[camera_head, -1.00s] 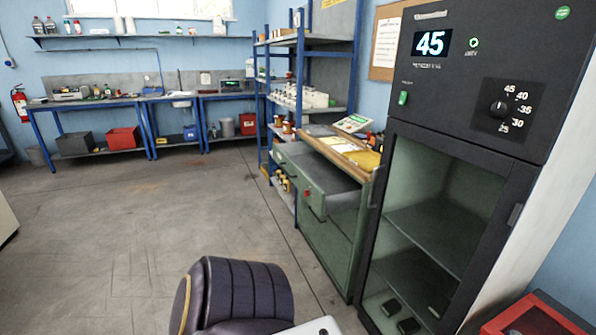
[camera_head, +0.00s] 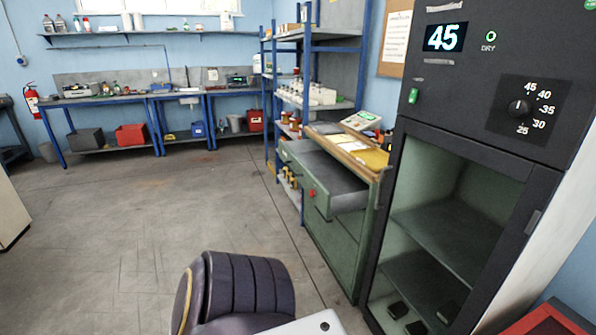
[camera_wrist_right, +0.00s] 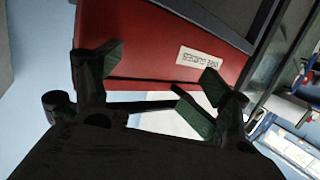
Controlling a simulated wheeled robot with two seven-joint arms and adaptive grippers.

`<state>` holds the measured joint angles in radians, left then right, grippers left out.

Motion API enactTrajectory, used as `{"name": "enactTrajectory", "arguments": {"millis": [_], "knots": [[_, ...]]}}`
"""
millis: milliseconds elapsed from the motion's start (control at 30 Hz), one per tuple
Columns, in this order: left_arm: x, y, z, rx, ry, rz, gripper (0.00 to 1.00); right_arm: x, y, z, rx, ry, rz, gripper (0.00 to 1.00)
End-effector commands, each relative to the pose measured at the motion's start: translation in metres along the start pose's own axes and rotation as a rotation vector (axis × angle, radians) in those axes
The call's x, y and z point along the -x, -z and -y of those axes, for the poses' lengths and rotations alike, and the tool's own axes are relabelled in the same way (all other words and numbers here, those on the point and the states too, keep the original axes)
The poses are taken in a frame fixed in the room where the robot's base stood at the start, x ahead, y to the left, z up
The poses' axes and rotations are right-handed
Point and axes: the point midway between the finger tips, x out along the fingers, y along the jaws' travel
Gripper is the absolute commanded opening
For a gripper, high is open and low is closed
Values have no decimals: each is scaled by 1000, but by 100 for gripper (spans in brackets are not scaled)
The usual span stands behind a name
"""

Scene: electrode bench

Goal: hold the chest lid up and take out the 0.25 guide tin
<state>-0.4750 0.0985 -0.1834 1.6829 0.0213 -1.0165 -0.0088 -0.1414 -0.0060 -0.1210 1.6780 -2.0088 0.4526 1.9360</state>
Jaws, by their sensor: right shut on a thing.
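A red box (camera_wrist_right: 150,40), which looks like the chest, fills the upper middle of the right wrist view. It carries a small pale label (camera_wrist_right: 199,59) whose print I cannot read. My right gripper (camera_wrist_right: 162,78) has one finger at each side of the box's lower edge and is shut on the box; which part it grips is unclear. In the head view a red thing with a dark middle (camera_head: 528,320) shows at the bottom right corner, cut off by the frame. The lid and the 0.25 guide tin cannot be made out. My left gripper is not in view.
A tall dark drying cabinet (camera_head: 473,125) reading 45 stands on the right. Beside it is a green drawer unit (camera_head: 335,245) with its top drawer pulled out. Blue shelves (camera_head: 270,90) and workbenches (camera_head: 105,101) stand behind.

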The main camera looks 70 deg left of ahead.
Motion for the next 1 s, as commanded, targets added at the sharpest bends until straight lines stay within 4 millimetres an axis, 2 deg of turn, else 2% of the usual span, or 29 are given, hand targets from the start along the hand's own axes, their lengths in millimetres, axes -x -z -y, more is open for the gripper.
{"name": "enactTrajectory", "arguments": {"millis": [33,67,367,433,467,567,600,1000], "knots": [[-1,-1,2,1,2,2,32,-7,6,10,0,19,-9,48],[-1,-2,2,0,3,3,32,-7,6,10,0,20,-9,48],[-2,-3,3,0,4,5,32,6,4,19,-2,22,-9,48],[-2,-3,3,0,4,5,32,10,3,21,-1,22,-9,45],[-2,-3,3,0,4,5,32,12,3,22,-1,22,-9,41],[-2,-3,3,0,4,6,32,17,2,24,1,21,-10,18],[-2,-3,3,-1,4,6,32,19,2,25,1,20,-11,0],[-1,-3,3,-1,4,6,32,42,-3,34,2,13,-9,0]]}}
